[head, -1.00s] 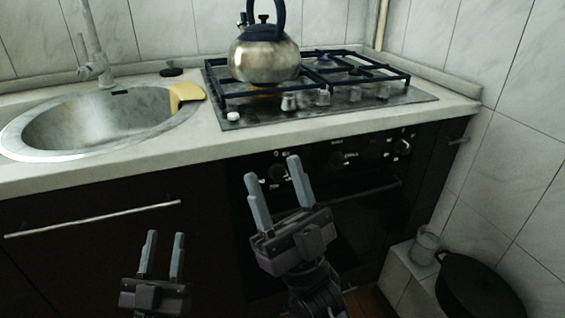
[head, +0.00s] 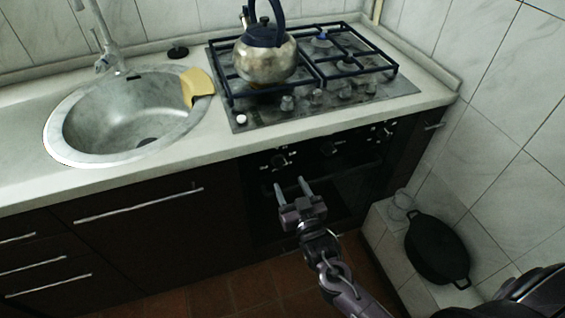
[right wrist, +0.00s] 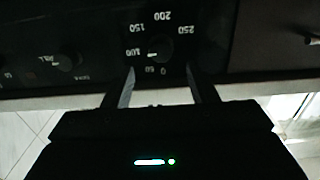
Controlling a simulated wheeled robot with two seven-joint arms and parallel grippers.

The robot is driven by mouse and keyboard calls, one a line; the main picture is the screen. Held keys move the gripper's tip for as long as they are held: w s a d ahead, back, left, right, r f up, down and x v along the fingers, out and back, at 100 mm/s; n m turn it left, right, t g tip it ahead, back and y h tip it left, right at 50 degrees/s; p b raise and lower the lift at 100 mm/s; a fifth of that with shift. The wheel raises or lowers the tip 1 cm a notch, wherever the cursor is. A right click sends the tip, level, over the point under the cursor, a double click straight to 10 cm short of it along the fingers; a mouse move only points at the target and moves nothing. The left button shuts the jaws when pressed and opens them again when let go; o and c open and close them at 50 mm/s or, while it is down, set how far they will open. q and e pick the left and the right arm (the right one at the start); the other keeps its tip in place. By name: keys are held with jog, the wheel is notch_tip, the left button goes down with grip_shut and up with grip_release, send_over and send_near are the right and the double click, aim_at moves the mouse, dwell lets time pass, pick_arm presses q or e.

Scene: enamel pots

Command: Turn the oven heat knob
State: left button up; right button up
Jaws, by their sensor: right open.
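The oven heat knob (head: 278,162) is the leftmost dark knob on the black oven panel, under the counter edge. In the right wrist view the heat knob (right wrist: 160,48) shows upside down with temperature numbers around it. My right gripper (head: 291,186) is open and empty, in front of the oven and a little below the knob in the head view. In the right wrist view its fingers (right wrist: 160,70) stand apart on either side below the knob, and no contact shows. My left gripper is out of view.
Other knobs (head: 328,149) sit farther right on the panel. A kettle (head: 265,60) stands on the gas hob (head: 375,92) above. The sink (head: 72,158) is at left. A black pot (head: 437,247) stands at lower right by the tiled wall.

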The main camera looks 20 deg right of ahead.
aim_at(281, 166)
jog(key=w, duration=0.7)
jog(key=shift+a, duration=0.15)
jog(key=c, duration=1)
jog(key=shift+o, duration=0.2)
jog(key=shift+r, duration=0.1)
